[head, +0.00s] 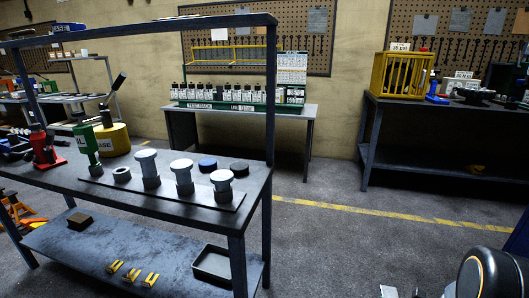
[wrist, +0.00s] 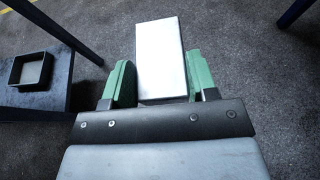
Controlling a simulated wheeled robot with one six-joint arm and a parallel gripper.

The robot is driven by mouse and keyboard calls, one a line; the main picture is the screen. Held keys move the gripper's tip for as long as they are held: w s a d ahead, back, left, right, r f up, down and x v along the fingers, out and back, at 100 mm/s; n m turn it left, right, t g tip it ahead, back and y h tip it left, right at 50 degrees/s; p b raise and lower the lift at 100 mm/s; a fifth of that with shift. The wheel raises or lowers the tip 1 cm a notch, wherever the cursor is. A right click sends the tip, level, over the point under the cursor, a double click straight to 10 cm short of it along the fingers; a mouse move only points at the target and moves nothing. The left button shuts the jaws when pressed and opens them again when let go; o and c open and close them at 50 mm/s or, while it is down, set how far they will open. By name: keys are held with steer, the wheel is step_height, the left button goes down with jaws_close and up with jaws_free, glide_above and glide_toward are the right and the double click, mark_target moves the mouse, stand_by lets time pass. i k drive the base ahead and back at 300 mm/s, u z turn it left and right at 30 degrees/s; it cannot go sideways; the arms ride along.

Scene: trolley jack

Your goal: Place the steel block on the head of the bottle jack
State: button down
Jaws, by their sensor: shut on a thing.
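The steel block (wrist: 162,55) is a bright, pale rectangular bar. My gripper (wrist: 158,82) is shut on it, with a green finger pad on each side, and holds it out over the grey floor. In the head view a small pale piece of the block (head: 388,291) shows at the bottom edge, right of the bench. A red upright device (head: 46,152), which looks like the bottle jack, stands at the left of the near bench, far from my gripper. Its head is small and partly hidden by the bench post.
The near bench (head: 205,212) has a raised shelf and posts. On it stand several metal pieces, a green item (head: 86,142) and a yellow round container (head: 113,140). A black tray (head: 212,263) sits on the lower shelf. The floor right of the bench is clear.

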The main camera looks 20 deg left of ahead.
mark_target(34, 124)
steer(key=i, duration=4.45)
steer(key=u, duration=2.85)
steer(key=i, duration=1.05)
steer(key=u, duration=0.05)
